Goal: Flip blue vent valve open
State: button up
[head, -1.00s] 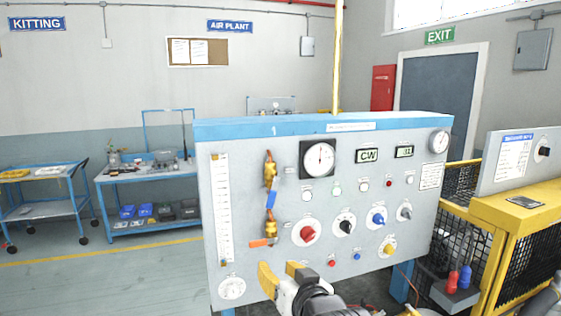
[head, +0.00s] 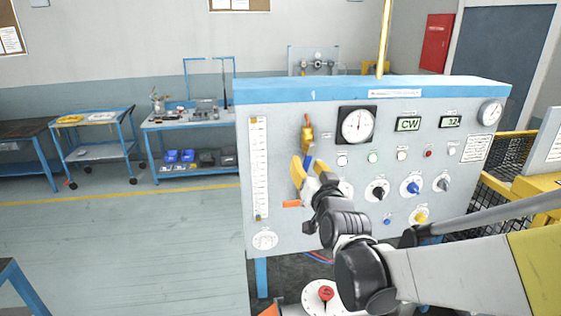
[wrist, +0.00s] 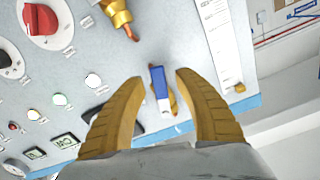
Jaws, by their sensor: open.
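The blue vent valve handle (wrist: 157,82) shows between my open fingertips in the wrist view. In the head view only a bit of blue (head: 308,162) shows below the upper brass valve body (head: 307,136). My gripper (head: 311,165) is in front of the panel with its yellow fingers open; it also shows in the wrist view (wrist: 158,77). One finger is on each side of the handle in the picture; I cannot tell whether either touches it. The lower brass valve (wrist: 116,14) is mostly hidden by my gripper in the head view.
The panel (head: 258,228) carries a vertical scale (head: 258,168) left of the valves, and a round gauge (head: 357,125), lamps and knobs to the right. A red knob (wrist: 40,20) is near the lower valve. Open floor lies left of the panel.

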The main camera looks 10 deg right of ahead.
jog(key=shift+w, duration=0.4)
grip_shut()
jog(key=shift+d+f+n+b, duration=0.2)
jog(key=shift+f+n+b, duration=0.25)
jog(key=shift+b, duration=0.75)
jog(key=shift+s+d+r+n+b, duration=0.15)
jog(key=shift+d+n+b, duration=0.25)
jog(key=shift+n+b, duration=0.45)
jog(key=shift+d+r+n, duration=0.1)
jog(key=shift+r+n, duration=0.1)
jog(key=shift+n, duration=0.1)
